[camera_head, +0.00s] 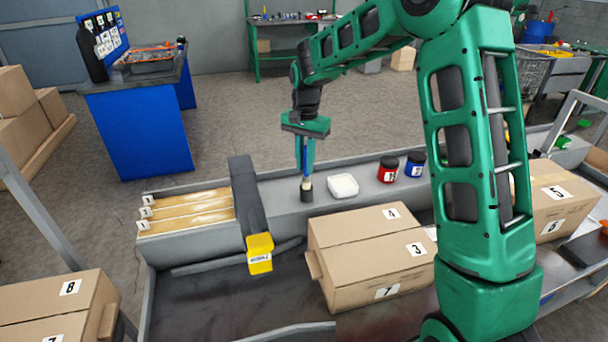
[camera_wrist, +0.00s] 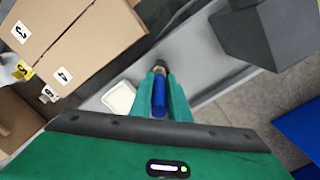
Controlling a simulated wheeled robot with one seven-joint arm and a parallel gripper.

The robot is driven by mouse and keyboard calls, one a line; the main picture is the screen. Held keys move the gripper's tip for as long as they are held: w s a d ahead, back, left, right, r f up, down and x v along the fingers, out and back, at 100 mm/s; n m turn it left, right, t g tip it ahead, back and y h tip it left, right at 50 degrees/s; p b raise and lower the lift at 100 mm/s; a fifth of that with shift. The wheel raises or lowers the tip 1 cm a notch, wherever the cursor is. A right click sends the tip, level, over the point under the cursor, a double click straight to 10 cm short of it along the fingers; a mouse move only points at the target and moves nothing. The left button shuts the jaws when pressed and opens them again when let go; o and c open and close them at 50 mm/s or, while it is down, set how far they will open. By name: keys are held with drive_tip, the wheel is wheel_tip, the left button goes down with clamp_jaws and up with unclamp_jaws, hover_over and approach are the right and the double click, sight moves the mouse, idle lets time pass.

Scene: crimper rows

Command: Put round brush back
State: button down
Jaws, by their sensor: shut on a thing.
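My gripper (camera_head: 305,165) points down over the grey ledge and is shut on the round brush. The brush's blue handle (camera_wrist: 160,98) shows between the green fingers in the wrist view, where my gripper (camera_wrist: 160,78) also appears. Below the fingers in the head view is a pale band with a dark round end (camera_head: 306,191), at the ledge surface. I cannot tell whether this end touches the ledge. The fingers hide part of the handle.
A white dish (camera_head: 343,186) stands close right of the brush. Red (camera_head: 388,170) and blue (camera_head: 415,165) jars stand farther right. Cardboard boxes (camera_head: 370,255) stand in front.

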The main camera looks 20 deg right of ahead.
sight(305, 175)
drive_tip(key=shift+w+d+f, duration=0.2)
drive_tip(key=shift+w+f, duration=0.1)
drive_tip(key=shift+w, duration=0.15)
drive_tip(key=shift+f, duration=2)
drive_tip(key=c, duration=1.7)
unclamp_jaws()
drive_tip(key=shift+o, duration=0.2)
wheel_tip(305, 175, up, 12)
drive_tip(key=shift+w+d+r, duration=0.1)
